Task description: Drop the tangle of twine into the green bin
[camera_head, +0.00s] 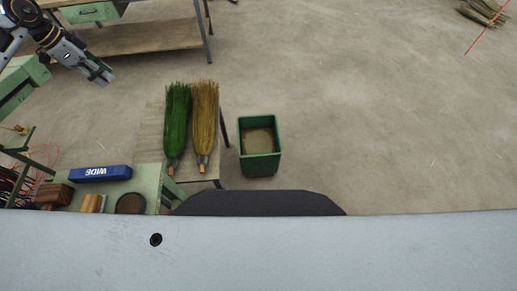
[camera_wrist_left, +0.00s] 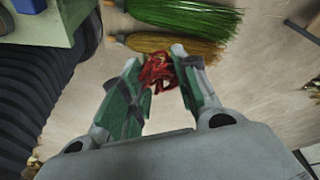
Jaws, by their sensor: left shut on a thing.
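The green bin (camera_head: 261,166) stands on the floor right of the small table in the head view. It is open at the top, with a brownish inside. My left gripper (camera_head: 103,77) is at the upper left of the head view, well away from the bin. In the left wrist view, its two fingers are shut on a red tangle of twine (camera_wrist_left: 157,74), held between the tips. The twine cannot be made out in the head view. My right gripper is in neither view.
A green broom (camera_head: 177,120) and a yellow broom (camera_head: 205,118) lie on the low table (camera_head: 150,130), left of the bin. A green workbench with a blue box (camera_head: 101,173) is at the lower left. Another bench (camera_head: 140,38) stands at the top. The floor right of the bin is clear.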

